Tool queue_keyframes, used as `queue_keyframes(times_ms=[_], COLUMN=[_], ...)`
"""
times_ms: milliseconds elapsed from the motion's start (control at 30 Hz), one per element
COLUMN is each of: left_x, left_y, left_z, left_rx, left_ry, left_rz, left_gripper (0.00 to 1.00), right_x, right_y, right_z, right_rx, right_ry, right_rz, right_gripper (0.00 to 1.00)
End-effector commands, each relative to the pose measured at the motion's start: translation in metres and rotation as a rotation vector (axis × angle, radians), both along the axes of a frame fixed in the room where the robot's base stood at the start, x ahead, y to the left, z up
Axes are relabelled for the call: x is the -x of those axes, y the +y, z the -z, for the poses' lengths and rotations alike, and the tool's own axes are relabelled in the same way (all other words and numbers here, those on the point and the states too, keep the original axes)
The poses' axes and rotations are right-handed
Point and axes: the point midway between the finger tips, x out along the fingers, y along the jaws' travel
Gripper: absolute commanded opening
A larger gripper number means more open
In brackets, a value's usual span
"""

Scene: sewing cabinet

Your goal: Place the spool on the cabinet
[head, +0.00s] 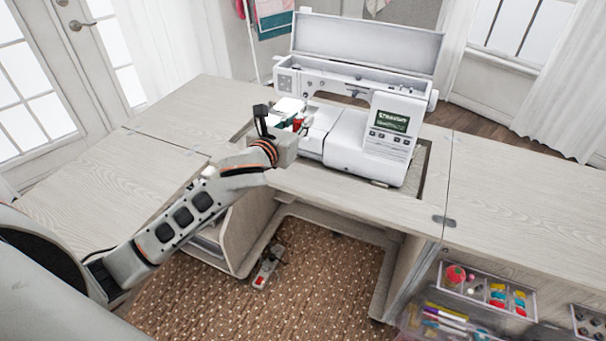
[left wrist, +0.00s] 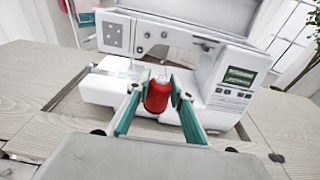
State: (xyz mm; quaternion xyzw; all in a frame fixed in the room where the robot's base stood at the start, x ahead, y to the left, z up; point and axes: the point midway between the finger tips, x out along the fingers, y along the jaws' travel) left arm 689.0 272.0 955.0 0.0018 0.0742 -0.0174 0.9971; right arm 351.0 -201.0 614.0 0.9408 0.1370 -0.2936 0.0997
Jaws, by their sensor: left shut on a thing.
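My left gripper (left wrist: 158,100) is shut on a red spool (left wrist: 157,95), which sits between its two fingers in the left wrist view. In the head view the left gripper (head: 284,122) is above the cabinet, at the left end of the sewing machine, and only a little red of the spool (head: 298,123) shows. The cabinet (head: 330,192) has a pale wood top around the machine. Whether the spool touches anything below it, I cannot tell. My right gripper is not in view.
The white sewing machine (head: 366,150) stands in the cabinet's recess with its lid up. The cabinet top (head: 510,190) right of it is clear, as is the left leaf (head: 110,195). An open drawer (head: 488,290) with sewing supplies is at lower right. A foot pedal (head: 268,268) lies on the carpet.

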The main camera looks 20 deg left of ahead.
Motion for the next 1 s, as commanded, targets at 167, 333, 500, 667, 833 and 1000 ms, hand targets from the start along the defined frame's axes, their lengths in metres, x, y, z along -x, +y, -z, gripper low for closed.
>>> queue_keyframes(times_ms=[167,333,500,667,833,1000], left_x=[0.001,0.001,0.001,0.0,0.001,0.001], left_y=[-0.001,0.0,0.0,0.0,0.0,0.0], left_z=[0.055,0.093,0.111,0.116,0.142,0.158], left_rx=[0.004,0.005,0.003,0.001,0.002,0.002], left_ry=[0.011,0.009,0.005,0.002,0.008,0.004], left_rz=[-0.001,-0.001,-0.001,-0.001,-0.002,-0.001], left_gripper=[0.1,0.1,0.1,0.1,0.1,0.1], right_x=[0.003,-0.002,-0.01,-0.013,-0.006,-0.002], right_y=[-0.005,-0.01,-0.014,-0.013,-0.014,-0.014], right_z=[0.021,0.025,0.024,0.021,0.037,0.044], right_rx=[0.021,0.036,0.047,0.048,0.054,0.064], right_ry=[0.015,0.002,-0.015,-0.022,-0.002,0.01], right_rz=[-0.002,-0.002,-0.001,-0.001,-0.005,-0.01], right_gripper=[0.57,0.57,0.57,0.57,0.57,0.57])
